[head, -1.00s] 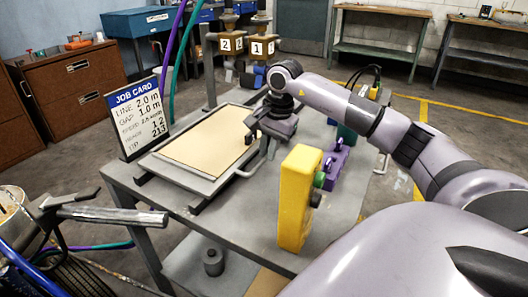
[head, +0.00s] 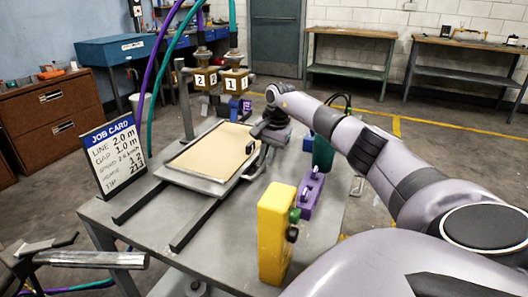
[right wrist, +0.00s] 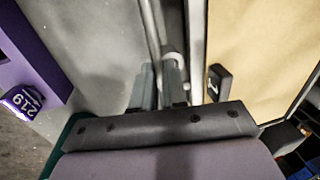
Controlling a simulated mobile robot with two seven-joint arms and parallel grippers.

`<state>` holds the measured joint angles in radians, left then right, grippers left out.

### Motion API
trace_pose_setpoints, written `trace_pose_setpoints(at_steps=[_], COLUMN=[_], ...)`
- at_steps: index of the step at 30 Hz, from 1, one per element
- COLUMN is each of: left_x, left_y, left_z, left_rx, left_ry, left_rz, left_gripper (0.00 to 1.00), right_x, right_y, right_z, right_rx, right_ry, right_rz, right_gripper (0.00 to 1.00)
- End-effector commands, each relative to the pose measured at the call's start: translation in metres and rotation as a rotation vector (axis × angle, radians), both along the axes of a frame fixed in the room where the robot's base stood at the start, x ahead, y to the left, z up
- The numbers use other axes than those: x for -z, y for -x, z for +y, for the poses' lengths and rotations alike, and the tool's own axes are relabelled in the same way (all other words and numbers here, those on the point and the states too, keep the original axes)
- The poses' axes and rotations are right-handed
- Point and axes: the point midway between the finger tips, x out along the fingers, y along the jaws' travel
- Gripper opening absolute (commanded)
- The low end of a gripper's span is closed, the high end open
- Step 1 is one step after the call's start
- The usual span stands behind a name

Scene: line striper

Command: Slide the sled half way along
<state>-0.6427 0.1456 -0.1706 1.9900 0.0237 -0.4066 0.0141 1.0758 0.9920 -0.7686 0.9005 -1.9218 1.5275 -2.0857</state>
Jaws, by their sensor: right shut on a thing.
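The sled (head: 190,183) is a grey tray with a tan sheet (head: 213,150) in it. It sits on two dark parallel rails, and bare rail (head: 195,222) shows on its near side. My right gripper (head: 262,146) is at the sled's right side, shut on its grey side handle (head: 250,170). In the right wrist view the two fingers (right wrist: 160,88) close around the handle bar beside the tan sheet (right wrist: 262,50). My left gripper is out of view.
A job card (head: 115,155) stands left of the rails. A yellow block (head: 274,235) and a purple bracket (head: 312,192) stand on the table at right. Numbered valves 2 (head: 201,80) and 1 (head: 234,82) are beyond the sled. A metal handle (head: 90,259) is at lower left.

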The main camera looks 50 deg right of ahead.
Motion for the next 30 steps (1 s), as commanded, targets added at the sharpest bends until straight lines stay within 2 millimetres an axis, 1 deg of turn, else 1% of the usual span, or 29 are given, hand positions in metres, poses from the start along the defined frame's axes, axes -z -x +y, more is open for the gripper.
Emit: trace_pose_setpoints(at_steps=[3, 14, 15, 17, 26, 29, 30], left_x=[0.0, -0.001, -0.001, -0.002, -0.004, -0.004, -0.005], left_y=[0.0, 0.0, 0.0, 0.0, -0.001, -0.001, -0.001], left_z=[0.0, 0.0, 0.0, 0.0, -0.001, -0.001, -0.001], left_rx=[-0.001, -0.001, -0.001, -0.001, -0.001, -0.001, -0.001], left_ry=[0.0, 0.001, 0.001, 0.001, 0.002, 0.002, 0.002], left_rz=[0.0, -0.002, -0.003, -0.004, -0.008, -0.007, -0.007], left_gripper=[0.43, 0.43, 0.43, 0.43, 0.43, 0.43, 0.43], right_x=[-0.001, 0.0, 0.0, 0.0, -0.001, -0.009, -0.015], right_y=[-0.001, -0.001, -0.001, -0.001, -0.001, 0.0, 0.001], right_z=[-0.003, -0.004, -0.004, -0.004, -0.004, -0.004, -0.005], right_rx=[0.001, 0.001, 0.001, 0.0, 0.0, 0.001, 0.001], right_ry=[0.002, 0.003, 0.003, 0.002, 0.001, 0.002, 0.003], right_rz=[-0.001, -0.001, -0.001, -0.001, 0.0, -0.004, -0.004], right_gripper=[0.0, 0.0, 0.19, 0.38, 0.38, 0.38, 0.38])
